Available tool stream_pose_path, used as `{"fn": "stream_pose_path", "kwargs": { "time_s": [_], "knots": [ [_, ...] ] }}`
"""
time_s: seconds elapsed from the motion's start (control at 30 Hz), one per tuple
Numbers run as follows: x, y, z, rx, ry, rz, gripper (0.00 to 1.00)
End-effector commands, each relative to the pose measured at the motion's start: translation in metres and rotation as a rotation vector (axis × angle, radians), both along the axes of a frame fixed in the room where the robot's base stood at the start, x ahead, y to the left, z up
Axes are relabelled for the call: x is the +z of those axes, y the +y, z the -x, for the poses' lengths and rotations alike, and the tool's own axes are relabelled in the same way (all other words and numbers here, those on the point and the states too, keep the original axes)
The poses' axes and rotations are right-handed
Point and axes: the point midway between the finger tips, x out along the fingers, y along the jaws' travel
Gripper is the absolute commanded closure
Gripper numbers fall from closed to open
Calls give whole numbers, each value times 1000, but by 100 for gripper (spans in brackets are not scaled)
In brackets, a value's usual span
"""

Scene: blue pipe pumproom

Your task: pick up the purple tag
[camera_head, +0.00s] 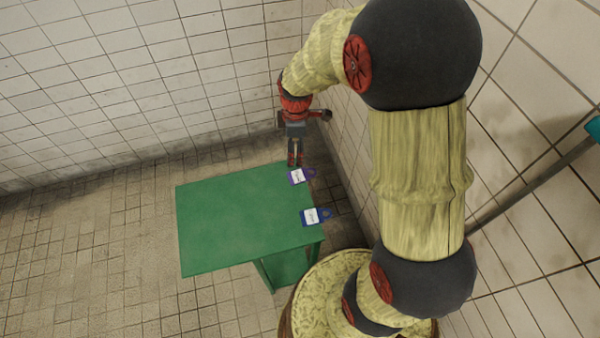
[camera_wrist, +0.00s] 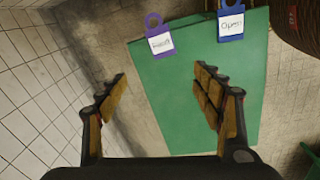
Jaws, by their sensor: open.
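The purple tag (camera_head: 298,176) with a white label lies at the far right corner of the green table (camera_head: 235,220), its looped end toward the table's right edge. It also shows in the wrist view (camera_wrist: 159,38), beyond the fingertips, with its loop (camera_wrist: 153,20) at the table's edge. My gripper (camera_head: 294,160) is by the table's far right corner, close to the purple tag in the head view. In the wrist view my gripper (camera_wrist: 160,82) has its two fingers wide apart, with nothing between them.
A blue tag (camera_head: 312,216) with a white label lies on the table nearer me; in the wrist view its label reads "Open" (camera_wrist: 231,26). A tiled wall (camera_head: 350,150) runs close along the table's right side. Tiled floor (camera_head: 90,240) lies free to the left.

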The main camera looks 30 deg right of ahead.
Motion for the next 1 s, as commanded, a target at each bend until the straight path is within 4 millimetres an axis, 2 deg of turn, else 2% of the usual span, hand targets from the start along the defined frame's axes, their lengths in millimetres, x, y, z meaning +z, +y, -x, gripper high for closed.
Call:
{"fn": "stream_pose_path", "kwargs": {
  "time_s": [0.03, 0.1, 0.23, 0.6, 0.77, 1.0],
  "knots": [
    [-19, -5, -4, 54, 29, 1, 33],
    [-42, -11, -8, 129, 54, 3, 33],
    [-74, -17, -11, 234, 86, 1, 33],
    [-118, -22, -11, 303, 104, -1, 33],
    [-128, -22, -10, 303, 103, -1, 33],
    [-162, -24, -8, 302, 105, -1, 33]
  ]
}}
